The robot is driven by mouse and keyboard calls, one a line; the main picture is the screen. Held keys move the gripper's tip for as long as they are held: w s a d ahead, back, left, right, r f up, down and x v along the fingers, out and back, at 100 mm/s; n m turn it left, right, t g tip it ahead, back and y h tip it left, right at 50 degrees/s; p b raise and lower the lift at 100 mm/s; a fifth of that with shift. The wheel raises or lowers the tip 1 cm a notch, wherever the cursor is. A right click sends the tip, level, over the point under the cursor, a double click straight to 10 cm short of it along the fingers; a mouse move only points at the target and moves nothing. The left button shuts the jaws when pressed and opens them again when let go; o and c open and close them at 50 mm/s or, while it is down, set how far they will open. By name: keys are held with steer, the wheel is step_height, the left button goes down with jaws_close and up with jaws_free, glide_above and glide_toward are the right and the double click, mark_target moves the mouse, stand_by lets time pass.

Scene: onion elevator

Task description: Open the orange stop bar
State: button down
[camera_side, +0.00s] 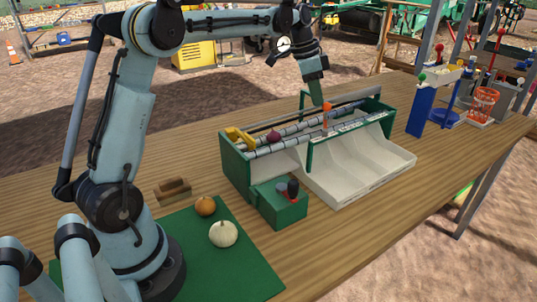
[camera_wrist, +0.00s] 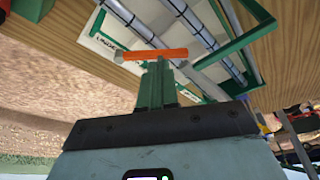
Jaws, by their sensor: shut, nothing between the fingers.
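The orange stop bar (camera_wrist: 155,54) lies across the rollers in the wrist view, just beyond my fingertips. In the side view only a small orange piece of it (camera_side: 327,106) shows below my gripper (camera_side: 318,98). My gripper points down over the far right part of the green roller machine (camera_side: 235,165). In the wrist view my gripper (camera_wrist: 157,68) is shut and empty, its fingertips right at the middle of the bar. I cannot tell whether they touch it. A dark red onion (camera_side: 273,137) rests on the rollers left of the bar.
A yellow piece (camera_side: 238,136) sits at the machine's left end. A green box with levers (camera_side: 280,203) stands in front, beside white sorting bins (camera_side: 365,168). A green post frame (camera_side: 308,140) rises near my gripper. Orange and white onions (camera_side: 223,233) lie on a green mat.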

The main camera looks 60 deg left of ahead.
steer(key=w+m, duration=0.1)
steer(key=m, duration=0.1)
steer(key=w+d+m+g, duration=0.1)
steer(key=m, duration=0.1)
steer(key=w+d+m+h, duration=0.1)
steer(key=m, duration=0.1)
steer(key=shift+w, duration=0.1)
steer(key=shift+w+d+m+g, duration=0.3)
steer(key=shift+d+m+g, duration=0.1)
steer(key=shift+m, duration=0.6)
steer(key=shift+w+d, duration=0.1)
steer(key=shift+d, duration=0.05)
steer(key=shift+w+d, duration=0.1)
